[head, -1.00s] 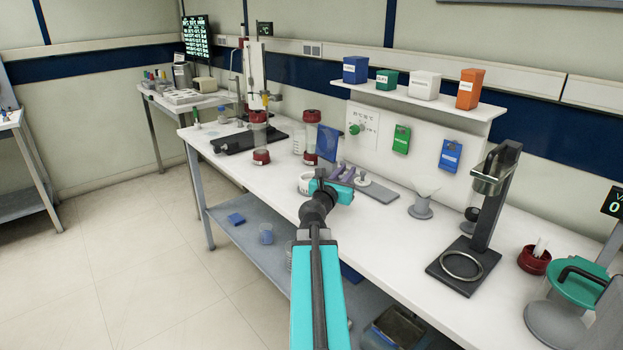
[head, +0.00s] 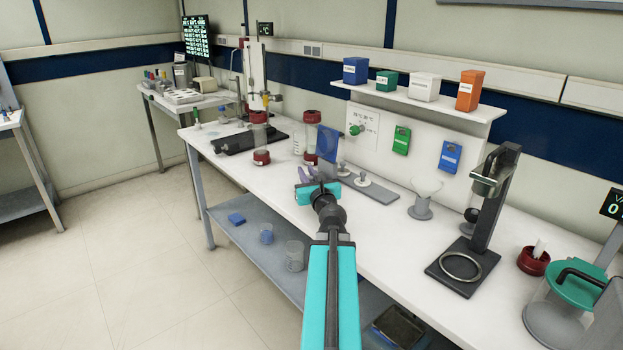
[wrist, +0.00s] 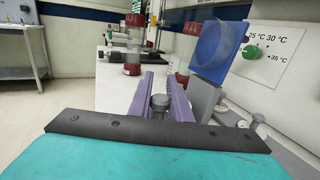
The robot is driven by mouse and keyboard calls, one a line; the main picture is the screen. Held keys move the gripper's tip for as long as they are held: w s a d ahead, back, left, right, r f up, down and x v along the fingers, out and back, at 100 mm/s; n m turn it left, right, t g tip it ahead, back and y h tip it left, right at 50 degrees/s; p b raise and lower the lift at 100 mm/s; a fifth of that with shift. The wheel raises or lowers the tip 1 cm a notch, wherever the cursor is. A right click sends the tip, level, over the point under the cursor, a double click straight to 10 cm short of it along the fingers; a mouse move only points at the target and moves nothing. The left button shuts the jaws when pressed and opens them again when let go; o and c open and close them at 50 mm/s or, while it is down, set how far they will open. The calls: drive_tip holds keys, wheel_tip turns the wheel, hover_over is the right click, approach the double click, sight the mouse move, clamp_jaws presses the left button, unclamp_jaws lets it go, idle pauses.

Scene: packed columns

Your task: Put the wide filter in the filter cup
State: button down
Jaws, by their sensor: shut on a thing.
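My gripper (head: 310,172) has lilac fingers, closed around a grey knob-topped piece that I take to be the wide filter (wrist: 160,101). The knob shows between the fingers in the wrist view, but its lower part is hidden. The gripper is over the left part of the bench, left of a grey strip (head: 385,193) with two more knobbed pieces (head: 363,179). A white round cup, perhaps the filter cup, showed here earlier; my gripper now seems to hide it in the head view, and I cannot make it out in the wrist view.
A blue panel with a round disc (head: 327,143) stands close behind my gripper. A funnel in a grey holder (head: 421,208) and a dark stand with a ring (head: 490,210) are to the right. The front bench is mostly clear.

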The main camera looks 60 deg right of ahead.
sight(312, 180)
drive_tip(key=shift+a+n+t+y, duration=0.6)
drive_tip(key=shift+a+n+y, duration=0.1)
drive_tip(key=shift+a+y, duration=0.2)
drive_tip(key=shift+s+a+n+t+y+p, duration=0.35)
drive_tip(key=shift+s+a+n+t+y, duration=0.2)
drive_tip(key=shift+a+n+y, duration=0.35)
drive_tip(key=s+y, duration=0.1)
drive_tip(key=s, duration=0.2)
drive_tip(key=shift+s+d, duration=0.15)
drive_tip(key=s+d+m+h+p, duration=0.1)
drive_tip(key=s+d, duration=0.2)
drive_tip(key=s, duration=0.2)
drive_tip(key=shift+s+d+g+h, duration=0.15)
drive_tip(key=shift+d+g+h, duration=0.05)
drive_tip(key=shift+g+h, duration=0.15)
drive_tip(key=shift+r, duration=0.1)
drive_tip(key=p+x, duration=0.1)
drive_tip(key=x, duration=1.3)
drive_tip(key=shift+p, duration=0.4)
